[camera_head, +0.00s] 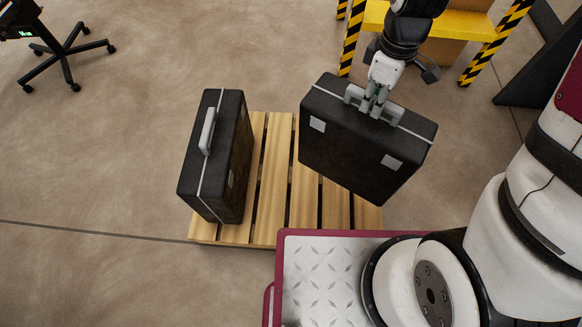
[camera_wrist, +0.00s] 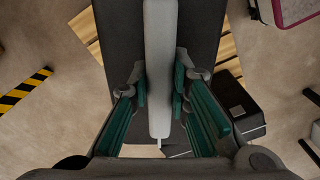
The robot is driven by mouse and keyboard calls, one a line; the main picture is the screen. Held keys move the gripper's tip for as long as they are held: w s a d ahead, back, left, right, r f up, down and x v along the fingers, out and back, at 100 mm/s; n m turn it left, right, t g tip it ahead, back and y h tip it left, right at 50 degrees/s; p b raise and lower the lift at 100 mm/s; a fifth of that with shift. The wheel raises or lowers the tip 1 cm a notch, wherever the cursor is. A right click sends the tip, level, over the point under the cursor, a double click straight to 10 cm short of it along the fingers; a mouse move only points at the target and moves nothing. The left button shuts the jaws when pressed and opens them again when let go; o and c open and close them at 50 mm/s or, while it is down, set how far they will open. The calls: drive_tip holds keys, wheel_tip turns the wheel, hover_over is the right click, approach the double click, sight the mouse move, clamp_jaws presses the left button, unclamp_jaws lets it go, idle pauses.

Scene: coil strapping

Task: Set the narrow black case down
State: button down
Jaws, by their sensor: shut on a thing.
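My gripper (camera_head: 374,104) is shut on the light grey handle (camera_wrist: 158,60) of a black case (camera_head: 355,150), which I take to be the narrow one. The case hangs at an angle over the right part of the wooden pallet (camera_head: 272,175) and hides some slats. Any gap beneath it is hard to judge. In the wrist view the case top (camera_wrist: 115,35) lies below my fingers, which flank the handle on both sides. A second black case (camera_head: 240,155) stands upright on the pallet's left side, apart from the held one. It shows partly in the wrist view (camera_wrist: 245,110).
My base deck (camera_head: 330,270) borders the pallet's near edge. A yellow stand (camera_head: 468,25) with striped legs and a cardboard box is behind my arm. A wheeled stand (camera_head: 65,50) is far left. Slats between the cases are bare; the floor left is clear.

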drive_tip(key=s+a+f+n+p, duration=0.1)
drive_tip(key=s+a+f+n, duration=0.55)
drive_tip(key=n, duration=0.55)
drive_tip(key=s+a+f+n+p, duration=0.1)
drive_tip(key=s+a+f+n, duration=0.3)
drive_tip(key=s+a+n, duration=0.6)
drive_tip(key=w+a+f+n+p, duration=0.1)
drive_tip(key=w+a+f, duration=0.1)
drive_tip(key=w, duration=0.7)
drive_tip(key=w+a+f, duration=0.1)
drive_tip(key=w+f, duration=0.1)
drive_tip(key=w, duration=0.7)
drive_tip(key=shift+w+a+f+n+p, duration=0.2)
drive_tip(key=shift+a+f+n+p, duration=0.15)
drive_tip(key=shift+a+n, duration=0.05)
drive_tip(key=c, duration=1.5)
unclamp_jaws()
drive_tip(key=shift+f, duration=0.1)
